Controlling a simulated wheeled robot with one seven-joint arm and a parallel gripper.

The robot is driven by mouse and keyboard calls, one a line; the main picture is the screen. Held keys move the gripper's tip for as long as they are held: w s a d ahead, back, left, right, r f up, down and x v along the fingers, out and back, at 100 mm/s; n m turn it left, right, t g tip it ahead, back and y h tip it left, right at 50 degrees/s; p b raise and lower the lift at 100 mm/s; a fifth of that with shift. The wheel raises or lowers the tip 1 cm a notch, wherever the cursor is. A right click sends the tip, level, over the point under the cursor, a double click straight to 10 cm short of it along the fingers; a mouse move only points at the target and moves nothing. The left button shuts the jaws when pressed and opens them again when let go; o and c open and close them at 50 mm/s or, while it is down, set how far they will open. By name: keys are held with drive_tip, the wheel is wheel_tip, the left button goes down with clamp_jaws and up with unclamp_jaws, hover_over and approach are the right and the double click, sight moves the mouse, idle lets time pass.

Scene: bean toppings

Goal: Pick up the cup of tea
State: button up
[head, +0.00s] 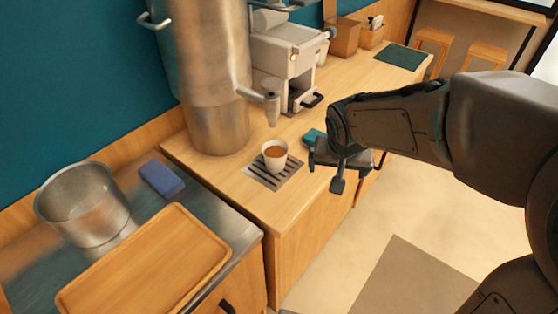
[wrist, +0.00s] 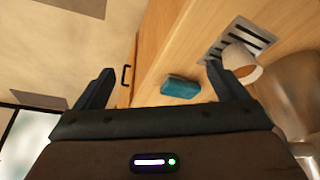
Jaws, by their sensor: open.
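The cup of tea (head: 274,155) is a white cup with brown tea in it. It stands upright on a striped drip grate (head: 258,178) on the wooden counter, under the tap of the big metal urn. The cup also shows in the wrist view (wrist: 243,63), at the upper right, beyond one fingertip. My gripper (head: 341,174) is right of the cup in the head view, at the counter's front edge, apart from it. In the wrist view my gripper (wrist: 160,82) has its two fingers spread wide with nothing between them.
A teal sponge (wrist: 180,87) lies on the counter near my gripper. The metal urn (head: 215,100) and its tap (head: 272,108) stand close behind the cup. A metal pot (head: 85,205), a blue sponge (head: 162,178) and a wooden tray (head: 150,265) are at left. A white coffee machine (head: 285,55) stands behind.

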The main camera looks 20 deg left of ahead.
sight(276, 155)
drive_tip(key=shift+n+t+y, duration=0.3)
drive_tip(key=shift+n+y, duration=0.1)
drive_tip(key=shift+n, duration=0.2)
drive_tip(key=a+f+b, duration=0.1)
drive_tip(key=a+f, duration=0.3)
drive_tip(key=a, duration=0.1)
drive_tip(key=w+a+f+b, duration=0.1)
drive_tip(key=a+f, duration=0.3)
drive_tip(key=a, duration=0.2)
drive_tip(key=a+f+b, duration=0.1)
drive_tip(key=a+f, duration=0.3)
drive_tip(key=a, duration=0.1)
drive_tip(key=shift+w+a+f+b, duration=0.15)
drive_tip(key=shift+f+b, duration=0.15)
drive_tip(key=shift+f, duration=0.1)
drive_tip(key=w, duration=0.2)
drive_tip(key=w+p, duration=0.1)
drive_tip(key=w, duration=0.1)
drive_tip(key=w+a, duration=0.1)
drive_tip(key=w, duration=0.1)
drive_tip(key=shift+p, duration=0.4)
drive_tip(key=w, duration=0.2)
drive_tip(key=w+a+p, duration=0.1)
drive_tip(key=w, duration=0.2)
drive_tip(key=shift+w+a, duration=0.1)
drive_tip(key=shift+w, duration=0.15)
drive_tip(key=shift+w+a+f+p, duration=0.1)
drive_tip(key=shift+w+f+p, duration=0.2)
drive_tip(key=shift+f+p, duration=0.2)
drive_tip(key=c, duration=1.2)
